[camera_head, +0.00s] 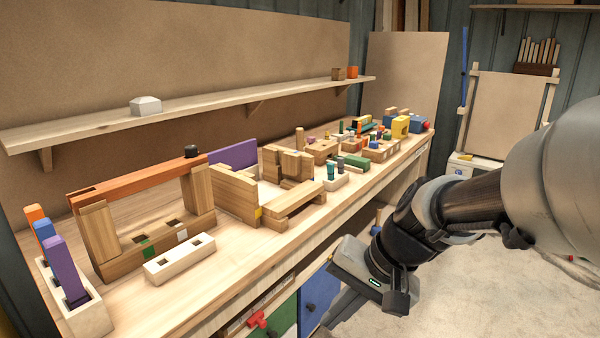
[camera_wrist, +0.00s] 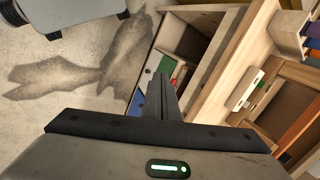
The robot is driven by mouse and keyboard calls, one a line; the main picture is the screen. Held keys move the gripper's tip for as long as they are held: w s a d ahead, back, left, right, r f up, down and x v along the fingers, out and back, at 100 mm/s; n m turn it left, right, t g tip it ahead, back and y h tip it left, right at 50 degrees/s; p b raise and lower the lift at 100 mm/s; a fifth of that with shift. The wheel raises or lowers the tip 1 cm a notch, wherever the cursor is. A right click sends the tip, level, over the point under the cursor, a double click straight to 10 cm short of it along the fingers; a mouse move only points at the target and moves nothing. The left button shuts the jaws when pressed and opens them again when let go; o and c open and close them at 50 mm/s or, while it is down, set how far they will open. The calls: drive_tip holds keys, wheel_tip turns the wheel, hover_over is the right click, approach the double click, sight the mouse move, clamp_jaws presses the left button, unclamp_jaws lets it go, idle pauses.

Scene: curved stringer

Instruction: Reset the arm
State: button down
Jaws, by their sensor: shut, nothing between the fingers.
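My arm reaches in from the right in the head view, with its wrist in front of the workbench (camera_head: 225,268). My gripper (camera_wrist: 162,82) shows in the wrist view with its fingers together and nothing between them. It is over the floor and the bench's front side, apart from the objects on the bench top. In the head view the fingers are hidden behind the wrist or too small to make out.
Wooden blocks and frames stand along the bench, with a white slotted block (camera_head: 180,259) near the front edge. A holder (camera_head: 88,316) with coloured sticks stands at the left end. A shelf (camera_head: 220,98) runs above. Cabinet doors (camera_head: 318,295) are below; open floor (camera_head: 470,270) lies right.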

drive_tip(key=s+d+r+n+t+h, duration=0.4)
drive_tip(key=s+d+r+h, duration=0.1)
drive_tip(key=s+d+r, duration=0.35)
wheel_tip(320, 180, up, 22)
drive_tip(key=p, duration=2.3)
drive_tip(key=shift+a+f+g, duration=0.2)
drive_tip(key=shift+g, duration=0.1)
